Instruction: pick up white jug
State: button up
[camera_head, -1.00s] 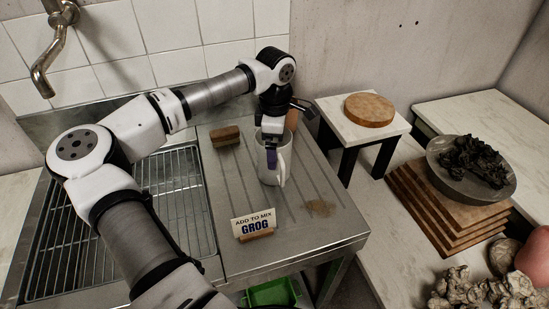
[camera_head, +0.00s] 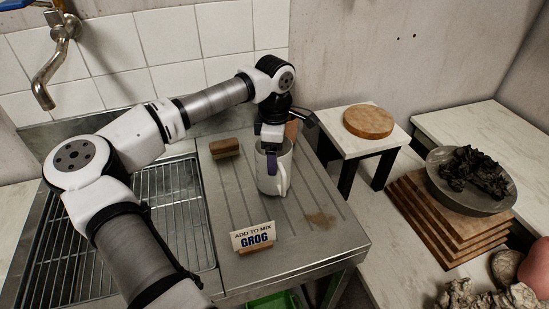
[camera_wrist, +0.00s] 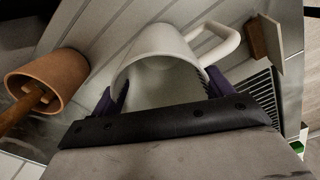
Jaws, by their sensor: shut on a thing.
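The white jug (camera_head: 268,182) stands upright on the ribbed steel drainboard, with its handle toward the right and front. My gripper (camera_head: 271,160) comes down from above and is shut on the jug's upper part. In the wrist view the jug (camera_wrist: 160,50) lies between the two purple fingers of my gripper (camera_wrist: 163,88), one at each side of the rim. Its open mouth faces the camera and its handle is at the upper right. I cannot tell whether its base touches the drainboard.
A terracotta pot (camera_wrist: 55,72) with a wooden handle in it is close beside the jug. A brush (camera_head: 224,148) lies behind left, and a "GROG" sign (camera_head: 253,237) stands in front. A small table with a round board (camera_head: 369,121) is at the right. The sink grid (camera_head: 165,195) is at the left.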

notch_tip(320, 180, up, 19)
jog(key=b, duration=0.3)
